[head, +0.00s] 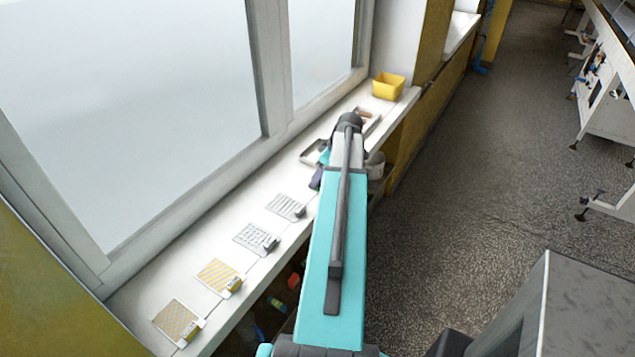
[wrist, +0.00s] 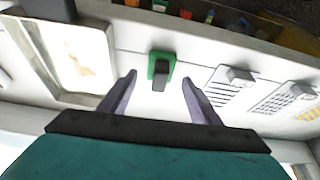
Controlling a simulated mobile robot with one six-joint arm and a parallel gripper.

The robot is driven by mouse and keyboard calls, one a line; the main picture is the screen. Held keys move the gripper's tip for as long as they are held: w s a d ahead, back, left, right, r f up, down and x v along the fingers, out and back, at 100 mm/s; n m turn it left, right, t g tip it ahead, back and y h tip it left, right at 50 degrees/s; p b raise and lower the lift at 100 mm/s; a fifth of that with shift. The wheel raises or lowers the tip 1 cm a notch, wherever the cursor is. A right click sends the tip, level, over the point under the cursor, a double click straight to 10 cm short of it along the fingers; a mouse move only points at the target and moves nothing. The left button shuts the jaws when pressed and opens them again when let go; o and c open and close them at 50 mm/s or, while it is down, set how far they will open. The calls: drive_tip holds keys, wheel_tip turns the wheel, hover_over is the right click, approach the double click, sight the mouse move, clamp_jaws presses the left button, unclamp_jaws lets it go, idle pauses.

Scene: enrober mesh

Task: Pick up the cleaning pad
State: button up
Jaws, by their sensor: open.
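In the wrist view the cleaning pad appears as a small green block (wrist: 151,68) with a dark upright grip on top, on the white sill. My gripper (wrist: 158,78) is open, its two purple fingers spread to either side of the pad in the picture. The pad lies between and slightly beyond the fingertips, and I see no contact. The height of the fingers above the sill is hard to judge. In the head view my arm hides the pad, and only a bit of a purple finger (head: 316,179) shows beside the arm.
A white tray (wrist: 103,45) with a brownish patch inside lies left of the pad in the wrist view. Several mesh samples, including a grey one (head: 286,206) and a yellow one (head: 218,275), line the sill. A yellow bin (head: 388,86) stands at the far end. The window borders the sill.

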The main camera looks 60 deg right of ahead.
drive_tip(key=shift+p+x, duration=0.3)
drive_tip(key=shift+x, duration=0.75)
drive_tip(key=c, duration=1.2)
